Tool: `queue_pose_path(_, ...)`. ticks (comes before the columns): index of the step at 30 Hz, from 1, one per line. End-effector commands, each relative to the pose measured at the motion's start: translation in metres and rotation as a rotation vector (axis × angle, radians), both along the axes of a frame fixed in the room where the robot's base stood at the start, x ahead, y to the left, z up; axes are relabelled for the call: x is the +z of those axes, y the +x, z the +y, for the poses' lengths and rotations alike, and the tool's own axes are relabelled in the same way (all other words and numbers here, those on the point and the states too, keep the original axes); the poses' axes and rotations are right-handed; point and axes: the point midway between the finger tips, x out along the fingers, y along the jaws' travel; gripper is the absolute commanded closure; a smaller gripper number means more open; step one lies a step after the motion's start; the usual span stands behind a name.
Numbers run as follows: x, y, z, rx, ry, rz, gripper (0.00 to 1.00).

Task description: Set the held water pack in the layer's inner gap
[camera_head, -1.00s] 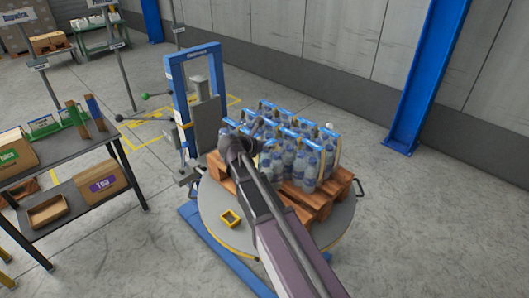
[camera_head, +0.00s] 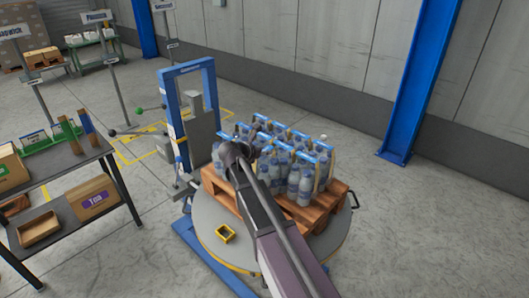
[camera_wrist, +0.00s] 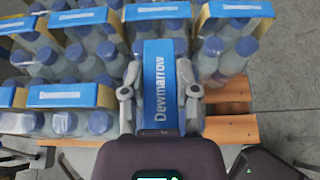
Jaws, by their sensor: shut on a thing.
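The held water pack (camera_wrist: 160,98) has a blue top strip reading "Dewmarrow", running lengthwise in the wrist view. My gripper (camera_wrist: 160,72) is shut on it, one finger on each side. Other water packs of the layer (camera_wrist: 66,95) stand close on the left, with more beyond and at the upper right. In the head view the layer's packs (camera_head: 300,178) stand on a wooden pallet (camera_head: 318,212). My arm hides most of the held pack there. I cannot tell whether the held pack's bottom touches the pallet or how wide the gap around it is.
A blue wrapper mast (camera_head: 167,100) stands just behind left. A dark shelf table (camera_head: 75,172) with boxes is at left. Bare pallet boards (camera_wrist: 232,130) show at right in the wrist view.

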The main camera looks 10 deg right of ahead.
Motion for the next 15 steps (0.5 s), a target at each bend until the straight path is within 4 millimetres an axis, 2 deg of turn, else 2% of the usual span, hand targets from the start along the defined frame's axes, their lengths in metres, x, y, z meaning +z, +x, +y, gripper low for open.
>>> queue_pose_path(3, 0.0, 0.01, -0.005, 0.0, -0.003, -0.001, 1.0)
queue_pose_path(15, -0.029, 0.007, -0.004, 0.0, -0.003, -0.001, 1.0)
